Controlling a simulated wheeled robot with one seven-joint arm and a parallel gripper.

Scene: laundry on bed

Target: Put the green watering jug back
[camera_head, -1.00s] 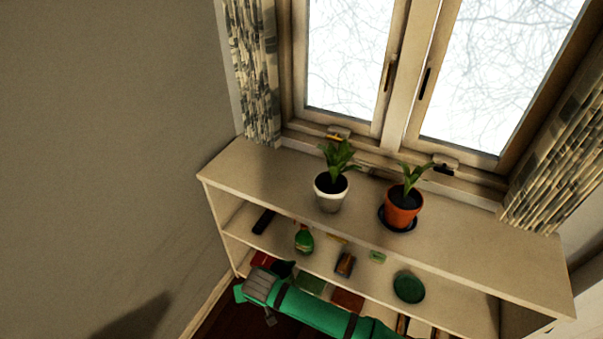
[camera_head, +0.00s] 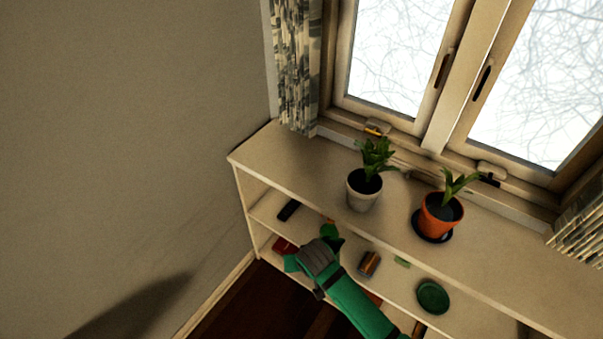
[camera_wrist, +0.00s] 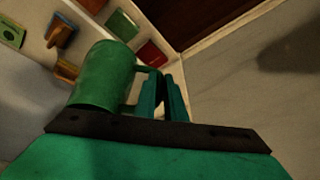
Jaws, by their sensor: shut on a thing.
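The green watering jug (camera_wrist: 103,76) shows large in the wrist view, with its handle at its right side. My gripper (camera_wrist: 161,84) is shut on the jug's handle, its two teal fingers at that handle. In the head view my gripper (camera_head: 308,262) is in front of the left part of the shelf unit. There the jug is mostly hidden behind my gripper and hard to tell from its green parts.
The pale shelf unit (camera_head: 285,170) stands under the window. Its top holds a white-potted plant (camera_head: 364,190) and an orange-potted plant (camera_head: 440,213). Its lower shelf holds a dark green round item (camera_head: 433,296) and a can-like item (camera_head: 369,263). A bare wall (camera_head: 130,120) stands left.

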